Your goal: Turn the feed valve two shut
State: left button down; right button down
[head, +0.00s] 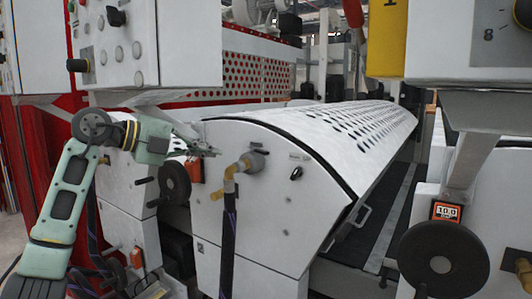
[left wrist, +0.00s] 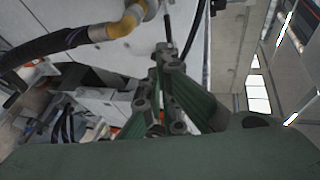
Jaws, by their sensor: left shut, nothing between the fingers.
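A yellow pipe elbow (head: 231,177) with a grey round fitting (head: 254,161) sits on the white end panel (head: 270,215) of the machine, with a black hose below it. No label reads as feed valve two, so I cannot tell whether this is that valve. My left gripper (head: 212,152) is shut and empty, its tips up and to the left of the elbow and apart from it in the picture. In the left wrist view the left gripper (left wrist: 168,50) points toward the panel, and the yellow elbow (left wrist: 128,24) is to its left. My right gripper is not in view.
A black handwheel (head: 174,184) with an orange counter is just below my left gripper. Another black handwheel (head: 443,260) stands at the front right. Control boxes (head: 145,45) hang above my left arm. A perforated white cover (head: 345,125) stretches behind the panel.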

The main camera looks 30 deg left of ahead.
pick_arm(q)
jog(key=p, duration=0.5)
send_near(261, 152)
jog(key=w+d+f, duration=0.3)
jog(key=w+d, duration=0.1)
jog(key=shift+w+d, duration=0.2)
jog(key=shift+w, duration=0.25)
jog(key=shift+p, duration=0.3)
